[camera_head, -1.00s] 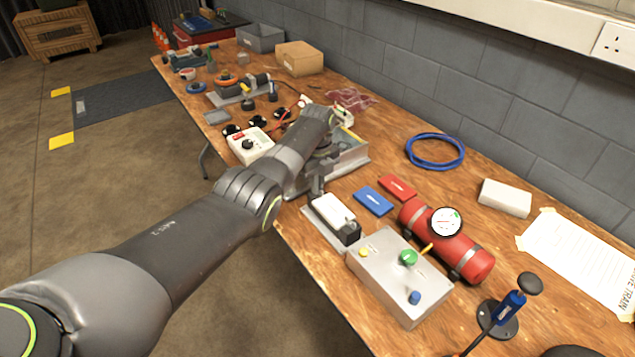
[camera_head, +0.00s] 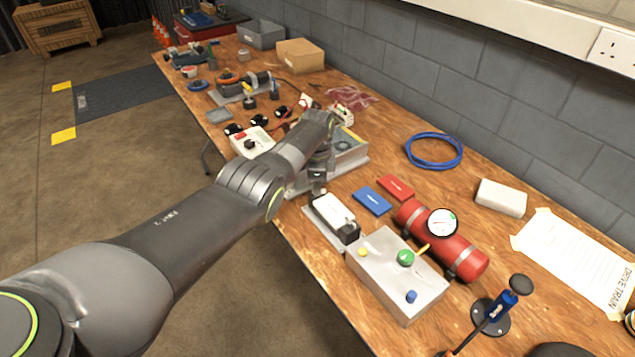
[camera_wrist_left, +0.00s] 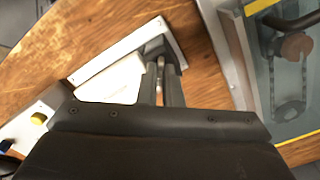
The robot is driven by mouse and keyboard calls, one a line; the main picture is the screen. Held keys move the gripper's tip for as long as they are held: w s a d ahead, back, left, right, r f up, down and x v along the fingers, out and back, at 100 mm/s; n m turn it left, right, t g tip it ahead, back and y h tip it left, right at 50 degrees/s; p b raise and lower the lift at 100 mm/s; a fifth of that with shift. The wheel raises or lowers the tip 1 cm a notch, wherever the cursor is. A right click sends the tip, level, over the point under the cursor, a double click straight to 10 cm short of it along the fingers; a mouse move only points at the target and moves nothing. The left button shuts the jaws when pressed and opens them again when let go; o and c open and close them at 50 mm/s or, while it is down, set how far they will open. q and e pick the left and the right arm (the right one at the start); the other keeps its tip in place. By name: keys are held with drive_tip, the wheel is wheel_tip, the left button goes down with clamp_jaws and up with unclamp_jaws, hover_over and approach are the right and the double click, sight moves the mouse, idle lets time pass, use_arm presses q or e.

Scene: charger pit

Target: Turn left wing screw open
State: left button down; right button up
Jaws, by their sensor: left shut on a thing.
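My left gripper (camera_head: 318,186) points down at the far end of a grey holder with a white block (camera_head: 334,212) on it. In the left wrist view, its dark fingers (camera_wrist_left: 166,92) are close together beside the white block (camera_wrist_left: 118,80), at the holder's metal end. They are shut on a small part between them, apparently the left wing screw (camera_wrist_left: 159,92). The fingers hide most of that part, so its angle cannot be told. My right gripper is not in view.
A grey metal box (camera_head: 398,275) with coloured knobs stands close in front of the holder. A red cylinder with a gauge (camera_head: 462,256) lies to the right. A glass-topped metal case (camera_head: 352,157) is behind the gripper. Blue (camera_head: 372,200) and red (camera_head: 396,187) flat pieces lie nearby.

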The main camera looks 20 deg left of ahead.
use_arm(q)
drive_tip(key=n, duration=0.3)
drive_tip(key=shift+r+n, duration=0.1)
drive_tip(key=shift+n, duration=0.3)
drive_tip(key=shift+n+p, duration=0.45)
drive_tip(key=shift+n, duration=1.25)
drive_tip(key=c, duration=1.6)
unclamp_jaws()
drive_tip(key=shift+s, duration=0.1)
wheel_tip(320, 180, up, 6)
drive_tip(key=p, duration=0.3)
drive_tip(key=shift+f, duration=0.2)
wheel_tip(320, 180, up, 12)
drive_tip(key=shift+f, duration=0.2)
